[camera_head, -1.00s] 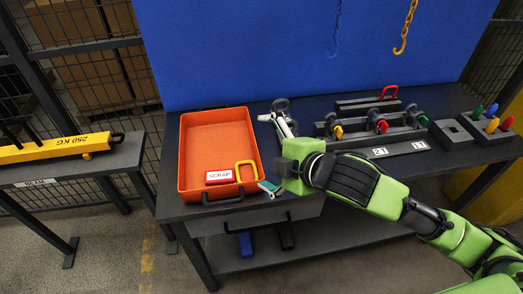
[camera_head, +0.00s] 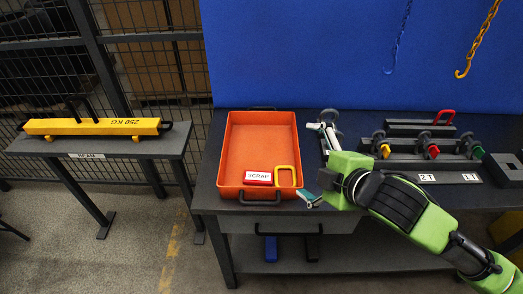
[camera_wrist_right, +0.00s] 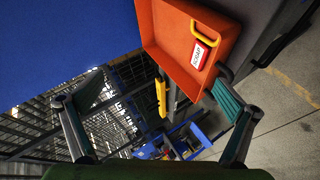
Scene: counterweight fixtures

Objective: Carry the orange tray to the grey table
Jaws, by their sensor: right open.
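The orange tray (camera_head: 240,150) lies on the dark workbench (camera_head: 212,178), with a black handle at its front edge and another at its back. It holds a white-and-red SCRAP block and a yellow U-shaped handle. My right gripper (camera_head: 315,163) is open and empty just right of the tray, its fingers apart and not around it. In the right wrist view the tray (camera_wrist_right: 165,30) shows beyond the open fingers. A grey table (camera_head: 182,142) stands at the left, labelled BEAM; I cannot tell whether it is the task's table. My left gripper is not in view.
A yellow 250 KG beam (camera_head: 90,127) takes up the left table's top. Weight fixtures (camera_head: 425,150) stand right of my gripper. Yellow and blue hooks hang before the blue panel (camera_head: 300,50). A floor gap separates the table and workbench; wire fencing is behind.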

